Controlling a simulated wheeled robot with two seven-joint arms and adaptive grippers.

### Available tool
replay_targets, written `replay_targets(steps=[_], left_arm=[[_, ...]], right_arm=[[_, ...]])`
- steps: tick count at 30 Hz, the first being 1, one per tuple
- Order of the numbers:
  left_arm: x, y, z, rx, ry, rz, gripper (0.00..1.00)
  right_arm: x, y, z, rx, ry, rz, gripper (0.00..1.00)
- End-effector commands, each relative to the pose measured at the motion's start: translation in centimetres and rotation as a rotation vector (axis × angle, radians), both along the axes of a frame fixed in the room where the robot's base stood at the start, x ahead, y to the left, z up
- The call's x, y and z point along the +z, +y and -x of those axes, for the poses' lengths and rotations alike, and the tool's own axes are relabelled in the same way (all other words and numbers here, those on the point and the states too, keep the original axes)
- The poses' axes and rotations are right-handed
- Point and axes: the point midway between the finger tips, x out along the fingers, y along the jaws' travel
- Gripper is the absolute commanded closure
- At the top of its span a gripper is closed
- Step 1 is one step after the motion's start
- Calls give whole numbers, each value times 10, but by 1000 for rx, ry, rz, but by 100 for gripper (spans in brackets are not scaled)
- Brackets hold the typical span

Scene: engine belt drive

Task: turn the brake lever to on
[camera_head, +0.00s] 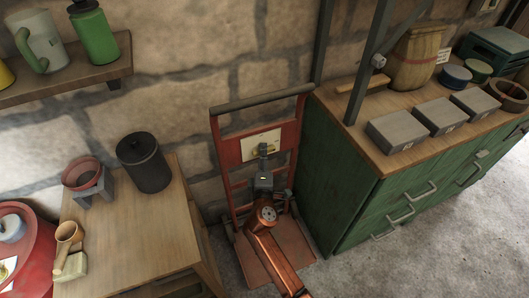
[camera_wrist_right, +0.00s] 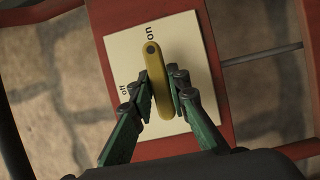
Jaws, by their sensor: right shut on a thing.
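The brake lever (camera_wrist_right: 156,75) is a yellow bar on a cream plate (camera_wrist_right: 190,48). The plate is fixed to a red frame and also shows in the head view (camera_head: 250,145). In the right wrist view the lever's upper end, with a dark dot, lies just below the word "on"; the word "off" is left of the bar. My right gripper (camera_wrist_right: 160,92) has its fingers on both sides of the bar's middle and is shut on it. In the head view the right gripper (camera_head: 263,152) hides most of the lever. My left gripper is out of view.
The red hand-truck-like frame (camera_head: 223,150) stands against the stone wall, between a wooden table (camera_head: 130,235) with a dark canister (camera_head: 144,165) and a green cabinet (camera_head: 340,175). Grey boxes (camera_head: 397,133) lie on the cabinet. Open floor (camera_head: 440,235) is at the right.

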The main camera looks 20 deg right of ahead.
Motion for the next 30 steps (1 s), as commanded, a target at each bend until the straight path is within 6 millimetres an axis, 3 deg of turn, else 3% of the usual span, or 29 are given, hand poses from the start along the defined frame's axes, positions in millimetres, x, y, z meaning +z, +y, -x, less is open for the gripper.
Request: replay_targets(steps=[12,13,20,30], left_arm=[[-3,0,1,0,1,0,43],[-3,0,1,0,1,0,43],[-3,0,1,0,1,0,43],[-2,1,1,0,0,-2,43]], right_arm=[[-1,-1,0,-2,2,-10,100],[-2,-1,0,-3,2,-9,84],[-1,-1,0,-1,1,-9,68],[0,2,5,0,0,-9,68]])
